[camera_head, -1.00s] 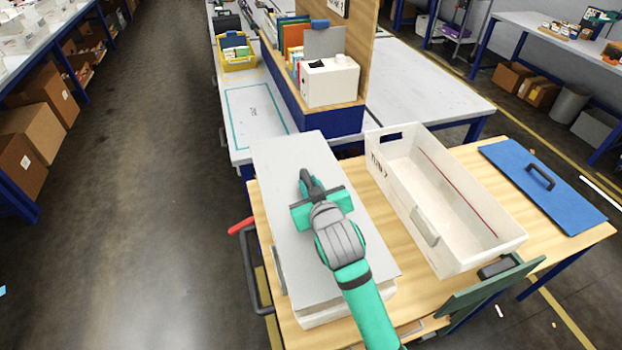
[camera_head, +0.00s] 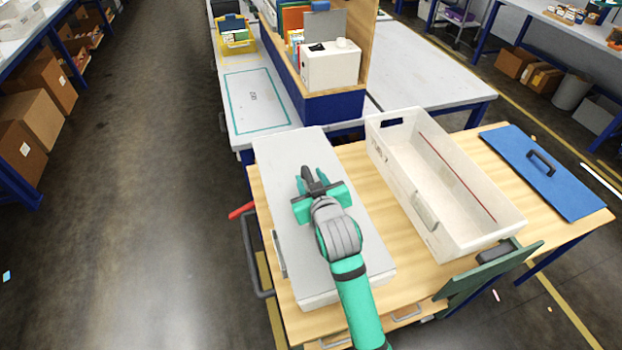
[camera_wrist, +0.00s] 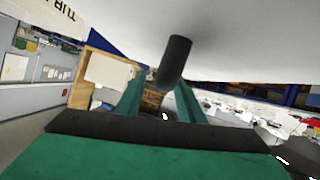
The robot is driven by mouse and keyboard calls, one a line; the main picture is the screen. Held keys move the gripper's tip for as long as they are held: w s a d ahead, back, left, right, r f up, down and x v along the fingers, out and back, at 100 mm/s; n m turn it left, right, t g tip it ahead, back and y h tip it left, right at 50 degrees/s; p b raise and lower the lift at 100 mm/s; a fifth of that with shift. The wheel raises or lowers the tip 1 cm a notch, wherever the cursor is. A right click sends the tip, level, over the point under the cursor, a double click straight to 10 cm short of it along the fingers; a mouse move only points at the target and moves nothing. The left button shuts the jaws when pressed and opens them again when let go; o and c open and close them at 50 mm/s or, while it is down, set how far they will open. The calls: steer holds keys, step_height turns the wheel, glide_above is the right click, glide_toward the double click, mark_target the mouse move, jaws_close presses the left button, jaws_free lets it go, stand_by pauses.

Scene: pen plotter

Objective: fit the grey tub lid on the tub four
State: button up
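The grey tub lid (camera_head: 283,160) lies over the top of the left tub, which I take for tub four (camera_head: 345,292). Only a strip of that tub's pale wall shows below the lid; its label is hidden. The lid looks level and close to the rim, but I cannot tell whether it is fully seated. My gripper (camera_head: 311,183) is over the lid, around its dark handle, with its fingers apart. In the wrist view, the handle (camera_wrist: 174,62) stands out from the pale lid surface (camera_wrist: 230,40), and a gap shows between the fingertips (camera_wrist: 160,98).
An open white tub (camera_head: 495,232) stands to the right on the wooden table (camera_head: 350,165). A blue lid (camera_head: 585,190) with a dark handle lies farther right. A green panel (camera_head: 490,278) is at the near right. A red lever (camera_head: 241,211) juts from the table's left side.

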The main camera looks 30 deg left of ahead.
stand_by(0.3)
steer(key=v, duration=1)
steer(key=shift+s+d+r, duration=0.1)
steer(key=shift+s+d, duration=0.15)
steer(key=shift+d, duration=0.05)
